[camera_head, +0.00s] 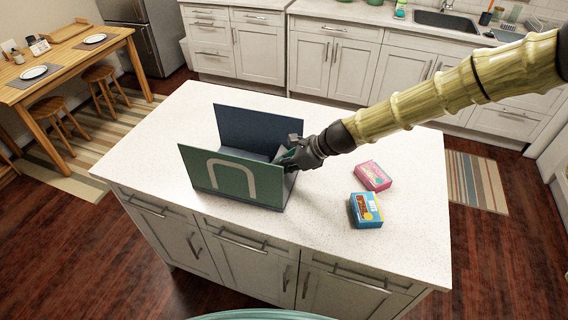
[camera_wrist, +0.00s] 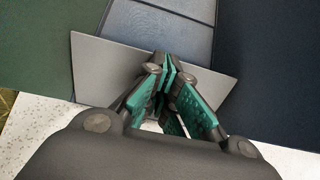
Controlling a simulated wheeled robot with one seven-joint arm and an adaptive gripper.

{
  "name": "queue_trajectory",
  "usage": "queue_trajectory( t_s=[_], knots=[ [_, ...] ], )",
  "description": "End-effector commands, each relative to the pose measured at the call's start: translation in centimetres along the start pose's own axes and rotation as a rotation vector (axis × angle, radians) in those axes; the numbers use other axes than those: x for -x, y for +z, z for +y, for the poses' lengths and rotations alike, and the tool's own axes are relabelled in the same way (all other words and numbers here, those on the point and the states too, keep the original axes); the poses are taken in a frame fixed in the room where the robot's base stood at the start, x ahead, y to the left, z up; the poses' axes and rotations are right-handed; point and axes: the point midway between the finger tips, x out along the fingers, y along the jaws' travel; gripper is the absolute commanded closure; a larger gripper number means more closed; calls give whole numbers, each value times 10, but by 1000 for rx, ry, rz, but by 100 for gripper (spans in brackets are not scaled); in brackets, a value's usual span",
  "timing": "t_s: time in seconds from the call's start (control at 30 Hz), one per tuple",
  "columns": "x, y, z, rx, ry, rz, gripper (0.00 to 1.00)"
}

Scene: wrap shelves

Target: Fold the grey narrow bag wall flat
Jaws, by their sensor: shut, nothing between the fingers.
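The bag stands open on the white counter. Its green wall (camera_head: 229,180), with a pale arch-shaped handle mark, faces the front, and its navy wall (camera_head: 255,131) stands at the back. The grey narrow bag wall (camera_wrist: 108,65) lies across the bag's end in the wrist view, between the green wall (camera_wrist: 45,40) and the navy wall (camera_wrist: 270,60). My gripper (camera_head: 287,159) is at the bag's right end. Its teal-padded fingers (camera_wrist: 168,72) are shut and empty, over the grey wall and seemingly against it; exact contact cannot be told. They hide part of that wall.
A pink box (camera_head: 373,175) and a blue box (camera_head: 366,210) sit on the counter (camera_head: 330,255) right of the bag. The counter left of the bag is clear. A grey-blue bag floor (camera_wrist: 160,30) shows beyond the grey wall in the wrist view.

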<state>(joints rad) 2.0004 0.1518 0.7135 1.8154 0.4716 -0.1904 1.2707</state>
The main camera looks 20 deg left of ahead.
Motion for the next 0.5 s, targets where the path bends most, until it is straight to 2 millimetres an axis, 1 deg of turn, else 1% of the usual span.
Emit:
queue_trajectory(
  t_s=[0.17,0.5],
  knots=[
    [-6,3,0,0,0,0,100],
    [-32,5,0,0,0,0,100]
  ],
)
